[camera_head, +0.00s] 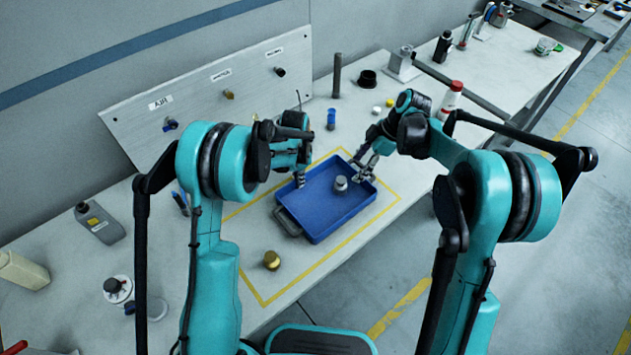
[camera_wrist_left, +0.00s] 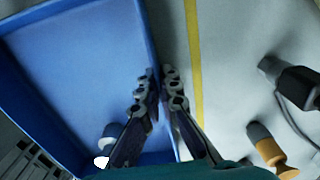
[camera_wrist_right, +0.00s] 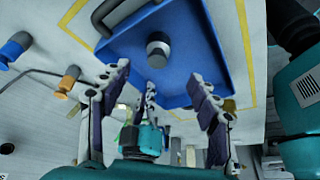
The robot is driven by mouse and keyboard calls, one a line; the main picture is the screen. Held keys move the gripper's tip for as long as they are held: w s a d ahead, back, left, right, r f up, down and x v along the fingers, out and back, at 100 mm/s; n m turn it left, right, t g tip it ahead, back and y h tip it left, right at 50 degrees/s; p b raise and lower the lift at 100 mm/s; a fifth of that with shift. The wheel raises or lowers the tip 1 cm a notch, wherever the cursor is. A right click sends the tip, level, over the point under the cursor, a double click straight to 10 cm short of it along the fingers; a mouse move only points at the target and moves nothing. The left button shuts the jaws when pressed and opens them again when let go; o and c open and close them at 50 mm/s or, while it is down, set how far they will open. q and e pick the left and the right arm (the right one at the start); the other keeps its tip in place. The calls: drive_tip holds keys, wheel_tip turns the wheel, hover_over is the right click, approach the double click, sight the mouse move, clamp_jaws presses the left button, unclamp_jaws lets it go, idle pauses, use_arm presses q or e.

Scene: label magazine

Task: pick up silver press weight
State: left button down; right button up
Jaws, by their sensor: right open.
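The silver press weight (camera_head: 341,183) stands upright inside the blue tray (camera_head: 322,225), near its far right part. It also shows in the right wrist view (camera_wrist_right: 158,52), beyond and between the fingers of my right gripper (camera_wrist_right: 159,78). My right gripper (camera_head: 363,173) is open and empty at the tray's far right corner, apart from the weight. My left gripper (camera_head: 300,179) is at the tray's left wall. In the left wrist view its fingers (camera_wrist_left: 161,73) are close together on either side of the tray's wall, one inside and one outside.
A yellow outline (camera_head: 252,285) on the table surrounds the tray. A brass weight (camera_head: 272,260) stands near the tray's front left. A blue cylinder (camera_head: 331,118) stands behind the tray, and a red-capped white bottle (camera_head: 451,97) behind my right arm. A labelled board (camera_head: 220,92) leans along the wall.

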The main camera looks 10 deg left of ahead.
sight(341, 179)
drive_tip(key=a+r+h, duration=0.3)
drive_tip(key=a+h, duration=0.2)
wheel_tip(341, 179, down, 12)
drive_tip(key=shift+r, duration=0.25)
clamp_jaws()
